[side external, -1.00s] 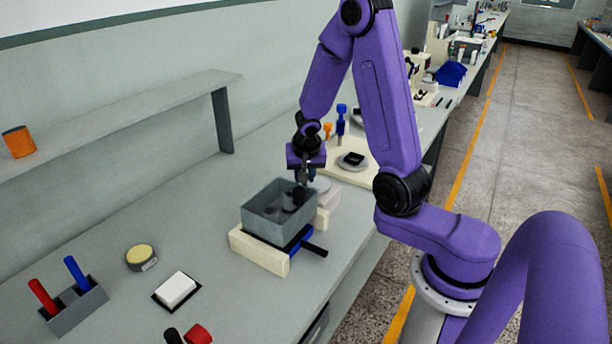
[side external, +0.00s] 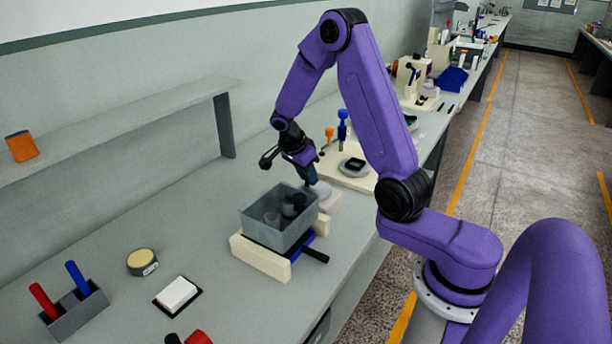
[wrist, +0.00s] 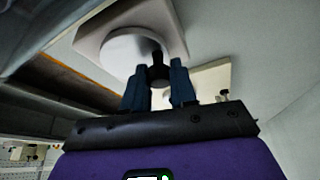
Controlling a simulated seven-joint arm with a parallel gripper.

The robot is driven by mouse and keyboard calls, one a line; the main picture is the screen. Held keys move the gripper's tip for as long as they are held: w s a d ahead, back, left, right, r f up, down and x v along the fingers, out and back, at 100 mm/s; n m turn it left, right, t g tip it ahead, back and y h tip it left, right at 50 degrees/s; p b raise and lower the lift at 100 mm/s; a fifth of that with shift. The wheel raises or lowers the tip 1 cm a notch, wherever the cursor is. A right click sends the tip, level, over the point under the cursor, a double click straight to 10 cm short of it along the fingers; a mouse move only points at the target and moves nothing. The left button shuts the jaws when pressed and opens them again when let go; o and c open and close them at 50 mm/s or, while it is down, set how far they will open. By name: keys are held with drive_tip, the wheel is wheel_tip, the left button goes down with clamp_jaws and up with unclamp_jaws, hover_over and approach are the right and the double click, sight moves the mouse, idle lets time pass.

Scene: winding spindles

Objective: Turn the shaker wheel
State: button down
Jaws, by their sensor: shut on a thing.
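The shaker wheel (wrist: 122,50) is a pale disc on a whitish square base, seen close in the wrist view. In the side view the wheel (side external: 322,188) sits just behind and right of a grey open box, partly hidden by my gripper. A dark upright knob (wrist: 158,74) stands at the wheel's edge. My gripper (wrist: 160,75) is shut on this knob, one blue-grey finger on each side. In the side view my gripper (side external: 311,178) is tilted, its fingers pointing down to the right. The grey box (side external: 281,232) holds a clear cup and dark items.
The box sits in a cream frame (side external: 258,258) with blue parts and a black handle (side external: 316,256). Behind the wheel is a cream board (side external: 345,178) with blue and orange posts. A shelf (side external: 120,122) runs along the wall.

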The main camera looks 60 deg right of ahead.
drive_tip(key=m, duration=0.2)
drive_tip(key=d+m+g, duration=0.1)
drive_tip(key=m+g, duration=0.1)
drive_tip(key=m, duration=0.1)
drive_tip(key=shift+s+d+m+y, duration=0.2)
drive_tip(key=shift+d+m+y, duration=0.1)
drive_tip(key=shift+y, duration=0.1)
idle(0.4)
drive_tip(key=c, duration=0.9)
unclamp_jaws()
drive_tip(key=v, duration=1.7)
drive_tip(key=shift+r, duration=0.25)
drive_tip(key=shift+d, duration=0.1)
